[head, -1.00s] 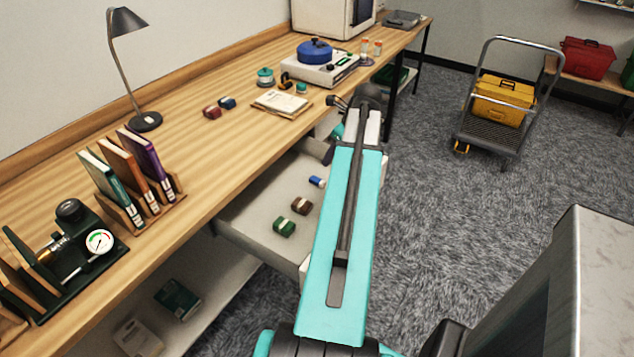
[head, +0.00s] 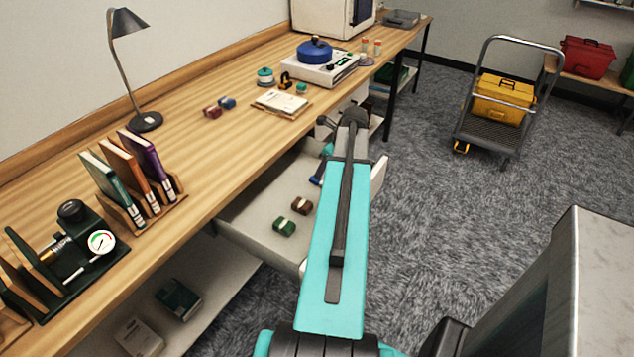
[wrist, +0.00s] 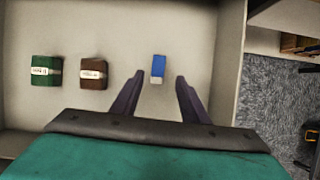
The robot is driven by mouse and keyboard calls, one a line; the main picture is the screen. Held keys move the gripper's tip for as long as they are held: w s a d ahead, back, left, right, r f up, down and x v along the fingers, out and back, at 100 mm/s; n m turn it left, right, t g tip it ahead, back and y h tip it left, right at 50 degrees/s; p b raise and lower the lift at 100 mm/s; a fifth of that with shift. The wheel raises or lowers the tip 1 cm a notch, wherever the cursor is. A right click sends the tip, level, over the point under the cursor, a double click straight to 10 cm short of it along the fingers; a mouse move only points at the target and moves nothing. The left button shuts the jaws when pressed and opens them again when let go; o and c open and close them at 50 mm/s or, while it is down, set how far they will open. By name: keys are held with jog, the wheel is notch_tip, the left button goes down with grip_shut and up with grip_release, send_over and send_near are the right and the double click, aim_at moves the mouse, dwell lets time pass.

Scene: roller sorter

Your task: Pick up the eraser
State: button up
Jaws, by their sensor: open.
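The eraser (wrist: 158,68) is a small block, blue with a white end, lying on the floor of the open drawer. In the wrist view it appears between the tips of my gripper's dark fingers (wrist: 159,78), with space on both sides. My gripper is open and empty. In the head view the eraser (head: 315,181) is a small blue patch beside my arm, mostly hidden. The height of the fingertips above the drawer floor is hard to tell.
A green block (wrist: 46,70) and a brown block (wrist: 94,73), each with a pale band, lie left of the eraser in the drawer (head: 250,212). The drawer's right wall (wrist: 230,60) is close to the right finger. The wooden bench (head: 200,150) overhangs the drawer's back.

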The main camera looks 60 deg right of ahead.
aim_at(321, 181)
jog(key=shift+w+f, duration=0.1)
jog(key=shift+f, duration=0.15)
jog(key=shift+f, duration=0.15)
jog(key=shift+a+p+x, duration=0.2)
jog(key=shift+p+x, duration=0.35)
jog(key=shift+x, duration=1.95)
grip_shut()
notch_tip(321, 181, up, 10)
jog(key=b, duration=0.1)
